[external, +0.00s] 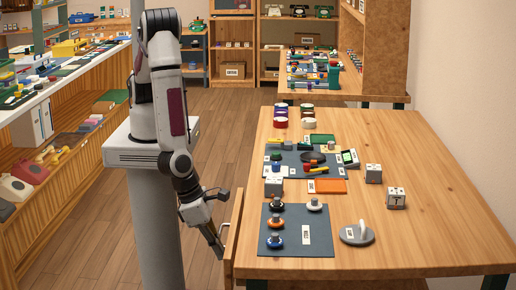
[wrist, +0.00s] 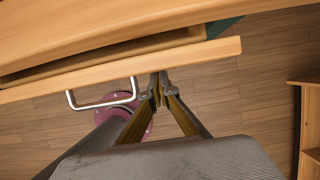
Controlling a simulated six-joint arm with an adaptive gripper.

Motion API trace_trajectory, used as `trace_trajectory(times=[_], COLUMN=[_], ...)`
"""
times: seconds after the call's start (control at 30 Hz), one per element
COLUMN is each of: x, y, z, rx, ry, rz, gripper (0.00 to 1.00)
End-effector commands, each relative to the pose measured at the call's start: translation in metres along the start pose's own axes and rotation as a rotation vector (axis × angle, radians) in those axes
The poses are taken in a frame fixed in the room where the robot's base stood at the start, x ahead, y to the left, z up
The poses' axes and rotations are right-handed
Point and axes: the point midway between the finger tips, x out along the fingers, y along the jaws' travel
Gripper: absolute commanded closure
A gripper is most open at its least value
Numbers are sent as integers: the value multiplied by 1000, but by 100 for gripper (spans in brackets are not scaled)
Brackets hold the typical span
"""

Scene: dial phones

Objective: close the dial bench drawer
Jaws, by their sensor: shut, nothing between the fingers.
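The dial bench drawer (external: 234,238) is a wooden front on the left side of the workbench (external: 420,215). In the wrist view the drawer front (wrist: 205,55) stands out from the bench edge (wrist: 110,30), with a narrow strip of the drawer's inside showing between them. A metal bar handle (wrist: 100,106) is on its outer face. My gripper (external: 219,252) is shut and empty, low beside the drawer's outer face. In the wrist view my fingertips (wrist: 160,80) are at the drawer front, just right of the handle; I cannot tell whether they touch it.
The bench top carries a dark mat (external: 297,238) with several dial parts, a grey round stand (external: 357,235) and white blocks (external: 396,197). A shelf counter (external: 75,125) stands to the left. Open wooden floor (external: 225,130) lies between counter and bench.

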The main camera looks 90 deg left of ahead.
Motion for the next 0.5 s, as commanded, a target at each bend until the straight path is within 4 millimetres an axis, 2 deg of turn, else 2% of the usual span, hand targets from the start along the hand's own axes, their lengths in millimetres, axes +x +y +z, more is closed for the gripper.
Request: trace_trajectory(times=[0.03, 0.2, 0.5], x=[4, 12, 18], y=[0, 0, 0], z=[10, 31, 46], rx=[-4, -4, -1], ry=[-1, -1, -2], rz=[0, 0, 0], gripper=[100, 100, 100])
